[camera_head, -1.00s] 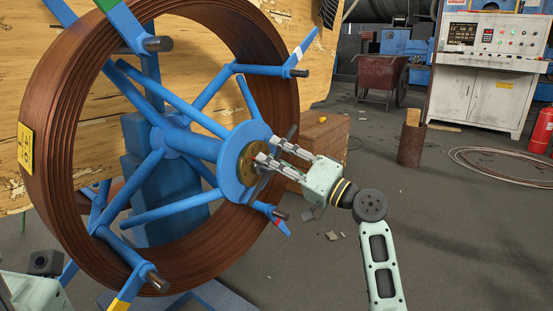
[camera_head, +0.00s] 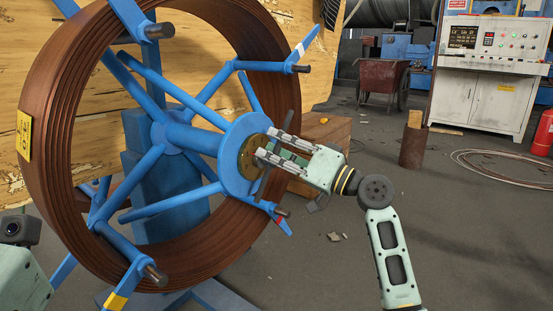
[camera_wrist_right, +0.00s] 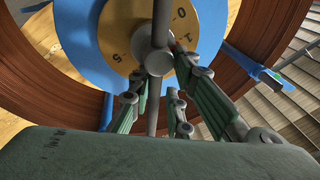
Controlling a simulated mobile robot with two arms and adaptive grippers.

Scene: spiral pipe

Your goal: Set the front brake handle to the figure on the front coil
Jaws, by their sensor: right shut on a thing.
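The brake handle is a grey bar (camera_head: 262,184) with a round hub, in front of a brass dial (camera_head: 246,158) on the blue hub of the front coil (camera_head: 52,110). In the right wrist view the handle (camera_wrist_right: 158,58) stands about upright in the picture. My right gripper (camera_head: 268,146) is shut on the handle. A yellow tag (camera_head: 23,136) sits on the coil's left rim; its sideways figure is too small to read surely. My left arm shows at lower left, its fingers out of view.
Blue spokes with protruding grey rods (camera_head: 157,276) surround the dial. A wooden crate (camera_head: 325,133) stands behind my right gripper. A control cabinet (camera_head: 487,80), a rusty cart (camera_head: 383,82) and a cable coil (camera_head: 500,163) are farther back. The floor at right is mostly clear.

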